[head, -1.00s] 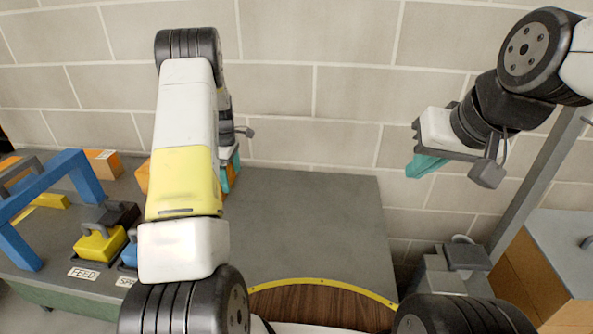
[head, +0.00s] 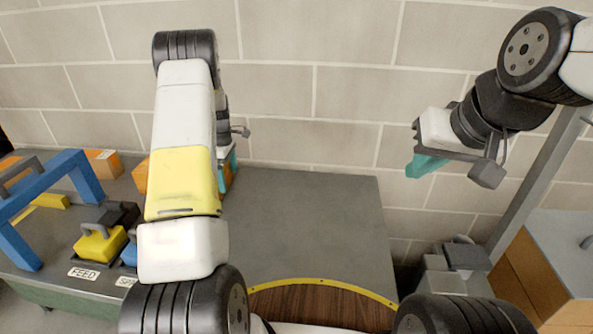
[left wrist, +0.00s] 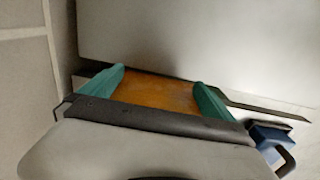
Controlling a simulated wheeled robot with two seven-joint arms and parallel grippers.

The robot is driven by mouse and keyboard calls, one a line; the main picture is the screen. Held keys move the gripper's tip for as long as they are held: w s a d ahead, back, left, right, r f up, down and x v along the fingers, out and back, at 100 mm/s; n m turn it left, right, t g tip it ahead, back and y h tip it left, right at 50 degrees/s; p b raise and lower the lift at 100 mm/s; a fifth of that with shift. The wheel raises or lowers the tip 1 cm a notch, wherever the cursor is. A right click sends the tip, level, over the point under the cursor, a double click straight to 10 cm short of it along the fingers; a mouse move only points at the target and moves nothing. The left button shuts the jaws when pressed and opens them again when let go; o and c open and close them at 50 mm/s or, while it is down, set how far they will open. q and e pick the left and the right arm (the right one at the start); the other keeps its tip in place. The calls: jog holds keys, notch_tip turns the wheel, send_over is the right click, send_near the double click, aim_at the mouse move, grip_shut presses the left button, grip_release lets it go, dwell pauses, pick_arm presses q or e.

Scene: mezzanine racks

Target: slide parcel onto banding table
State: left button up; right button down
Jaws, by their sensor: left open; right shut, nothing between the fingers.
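An orange-brown parcel (left wrist: 165,92) lies between the two teal fingers of my left gripper (left wrist: 160,78) in the left wrist view. The fingers are apart, one at each side of it; whether they touch it I cannot tell. In the head view my left forearm hides most of this gripper (head: 228,172). An orange box (head: 142,178) shows partly from behind the forearm there. The grey table (head: 310,215) has a broad bare top to the right of the arm. My right gripper (head: 424,166) is shut and empty, raised near the wall at the right.
A blue arch frame (head: 40,190), a yellow handled tool (head: 100,245) and another orange box (head: 105,163) stand at the left, by a FEED label (head: 84,274). A blue handled item (left wrist: 268,138) is beside the left gripper. A brown cabinet (head: 540,265) stands at right.

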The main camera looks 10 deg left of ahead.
pick_arm(q)
jog(key=shift+a, duration=0.65)
jog(key=shift+d, duration=0.15)
jog(key=shift+d+r, duration=0.1)
jog(key=shift+d, duration=1.3)
notch_tip(320, 180, up, 13)
dwell(0.4)
